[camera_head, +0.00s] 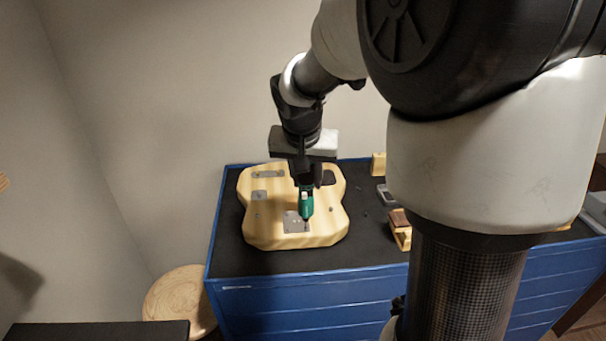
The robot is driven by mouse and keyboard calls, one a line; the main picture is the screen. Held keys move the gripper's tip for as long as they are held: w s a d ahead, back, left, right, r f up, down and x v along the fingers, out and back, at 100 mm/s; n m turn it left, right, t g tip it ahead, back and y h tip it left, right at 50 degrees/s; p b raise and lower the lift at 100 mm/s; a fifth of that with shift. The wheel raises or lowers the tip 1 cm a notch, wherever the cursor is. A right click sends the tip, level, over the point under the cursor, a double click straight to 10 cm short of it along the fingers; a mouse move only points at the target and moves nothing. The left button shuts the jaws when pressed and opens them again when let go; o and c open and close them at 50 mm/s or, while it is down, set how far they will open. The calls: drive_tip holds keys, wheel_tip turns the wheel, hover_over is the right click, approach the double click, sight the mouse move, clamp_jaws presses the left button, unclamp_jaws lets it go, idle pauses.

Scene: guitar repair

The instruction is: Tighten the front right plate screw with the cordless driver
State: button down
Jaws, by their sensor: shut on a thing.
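A pale wooden guitar body (262,231) lies flat on the dark top of a blue cabinet. A grey metal plate (293,224) is set near its front edge, and other grey plates sit further back on it. My gripper (305,184) is shut on the green cordless driver (307,205), which points down over the guitar body at the right side of the front plate. The driver's tip is close to the plate, but I cannot tell whether it touches. The front right screw is too small to make out or is hidden by the driver.
The blue cabinet (262,304) has a dark mat on top, bare in front of the guitar body. A wood block (400,228), a grey tray (385,194) and a yellowish block (378,164) stand to the right. A round wooden stool (178,297) is at lower left.

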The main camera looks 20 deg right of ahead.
drive_tip(key=shift+r, duration=0.35)
